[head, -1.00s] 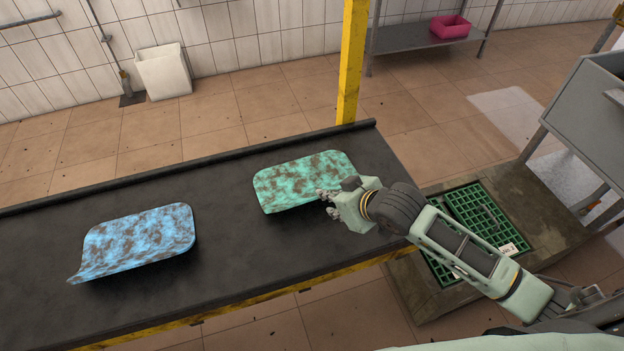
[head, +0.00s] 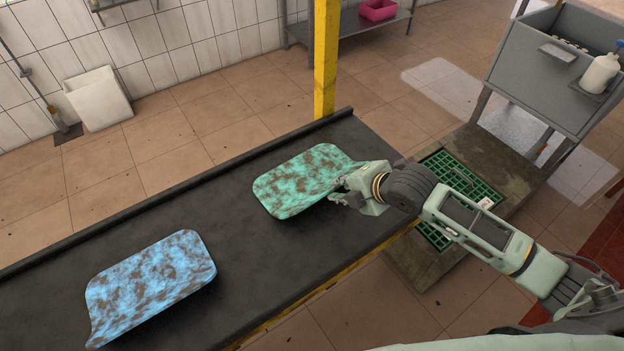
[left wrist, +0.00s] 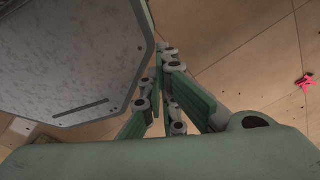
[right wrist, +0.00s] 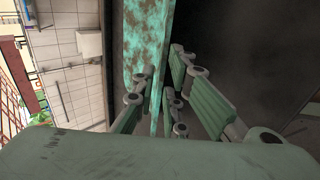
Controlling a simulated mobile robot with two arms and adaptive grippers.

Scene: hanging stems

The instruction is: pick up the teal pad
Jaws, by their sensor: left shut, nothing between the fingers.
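The teal pad (head: 300,185), mottled with brown, lies on the dark belt-like surface. Its right end rises toward my right gripper (head: 345,194). In the right wrist view the pad (right wrist: 146,50) stands edge-on and runs down between the fingers of my right gripper (right wrist: 163,72). The fingers are close together around its edge; whether they press on it is unclear. My left gripper (left wrist: 164,65) is shut and empty in the left wrist view, away from the pad, and does not show in the head view.
A blue mottled pad (head: 155,280) lies on the same dark surface (head: 235,255) at the left. A yellow post (head: 326,60) stands behind the surface. A grey cabinet (head: 530,85) and a green grate (head: 465,180) are at the right. A white bin (head: 98,98) stands by the wall.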

